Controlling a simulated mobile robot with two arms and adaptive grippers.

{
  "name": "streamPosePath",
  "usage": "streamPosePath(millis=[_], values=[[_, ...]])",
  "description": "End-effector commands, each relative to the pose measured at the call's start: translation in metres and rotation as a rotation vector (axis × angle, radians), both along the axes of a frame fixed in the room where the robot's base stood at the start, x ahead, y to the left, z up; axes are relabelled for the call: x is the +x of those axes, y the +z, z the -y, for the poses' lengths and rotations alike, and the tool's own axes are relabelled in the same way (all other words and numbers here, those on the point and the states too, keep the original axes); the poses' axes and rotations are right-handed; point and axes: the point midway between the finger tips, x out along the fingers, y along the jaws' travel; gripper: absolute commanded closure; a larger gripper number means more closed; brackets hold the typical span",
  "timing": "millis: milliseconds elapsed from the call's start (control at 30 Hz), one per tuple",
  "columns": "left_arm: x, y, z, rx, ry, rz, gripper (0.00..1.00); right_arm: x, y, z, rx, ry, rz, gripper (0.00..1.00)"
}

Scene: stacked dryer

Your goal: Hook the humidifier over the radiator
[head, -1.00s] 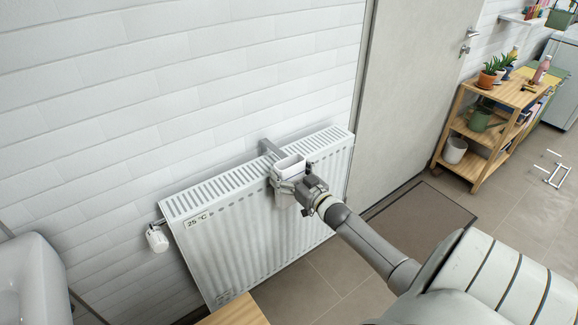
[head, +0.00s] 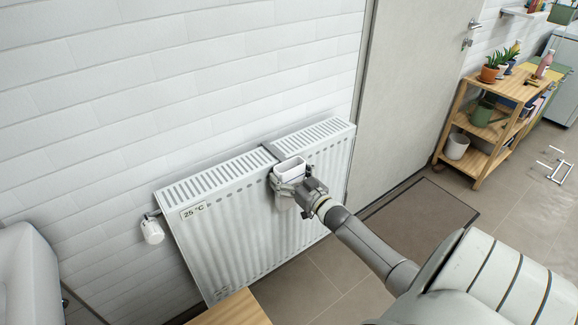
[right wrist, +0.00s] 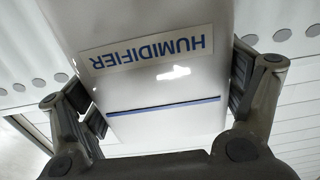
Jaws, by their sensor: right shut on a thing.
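The white humidifier (head: 290,167) is an open-topped box at the front of the white radiator (head: 240,220), right of its middle. A grey hook strip (head: 270,153) runs back from it across the radiator's top grille; whether it touches the grille is hard to tell. My right gripper (head: 286,186) is shut on the humidifier's sides. In the right wrist view the humidifier (right wrist: 150,85) sits between the two fingers, its blue label upside down. The hook's back end is hard to make out. My left gripper is out of view.
A valve knob (head: 151,231) and a "25 °C" tag (head: 193,211) are at the radiator's left end. A white tiled wall (head: 180,80) stands behind it. A door (head: 410,90) and a wooden shelf (head: 487,125) with plants are to the right. A wooden surface (head: 230,310) lies at the bottom.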

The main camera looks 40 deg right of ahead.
Motion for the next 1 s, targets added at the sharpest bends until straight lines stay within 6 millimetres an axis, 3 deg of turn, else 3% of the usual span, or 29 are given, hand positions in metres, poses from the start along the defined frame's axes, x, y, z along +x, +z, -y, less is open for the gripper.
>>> streamPosePath(millis=[233,267,333,767,1000], values=[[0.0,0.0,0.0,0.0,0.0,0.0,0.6,0.001,0.003,0.0,-0.001,0.001,0.007,0.8],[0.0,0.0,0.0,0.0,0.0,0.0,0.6,0.001,0.003,0.0,-0.001,0.001,0.007,0.1],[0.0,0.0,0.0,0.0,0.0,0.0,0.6,0.001,0.003,0.0,-0.001,0.001,0.007,0.01],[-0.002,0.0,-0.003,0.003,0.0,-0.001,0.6,-0.003,-0.002,-0.001,0.001,0.0,-0.004,0.0],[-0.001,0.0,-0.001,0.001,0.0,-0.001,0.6,-0.03,-0.002,-0.004,0.0,0.001,-0.003,0.0]])
